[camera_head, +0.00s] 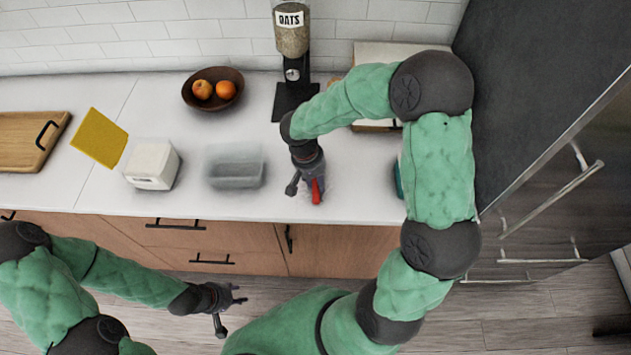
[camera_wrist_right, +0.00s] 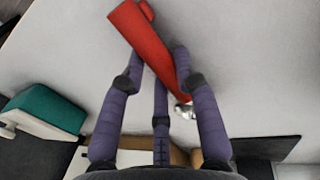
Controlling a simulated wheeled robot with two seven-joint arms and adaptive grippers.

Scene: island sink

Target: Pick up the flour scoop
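The flour scoop shows as a red piece (camera_head: 316,191) near the front edge of the counter, under my right gripper (camera_head: 305,190). In the right wrist view the long red handle (camera_wrist_right: 148,42) lies slanted at the fingertips of my right gripper (camera_wrist_right: 158,65), with a small shiny metal part (camera_wrist_right: 185,111) at its lower end. The fingers lie close around the handle; I cannot tell whether they grip it. My left gripper (camera_head: 230,308) is empty, its fingers spread apart, over the floor in front of the cabinets.
On the white counter (camera_head: 340,208) are a clear container (camera_head: 234,168), a white box (camera_head: 152,165), a yellow board (camera_head: 99,138), a wooden cutting board (camera_head: 28,140), a fruit bowl (camera_head: 212,105) and an oats dispenser (camera_head: 292,40). A dark fridge (camera_head: 540,110) stands at the right.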

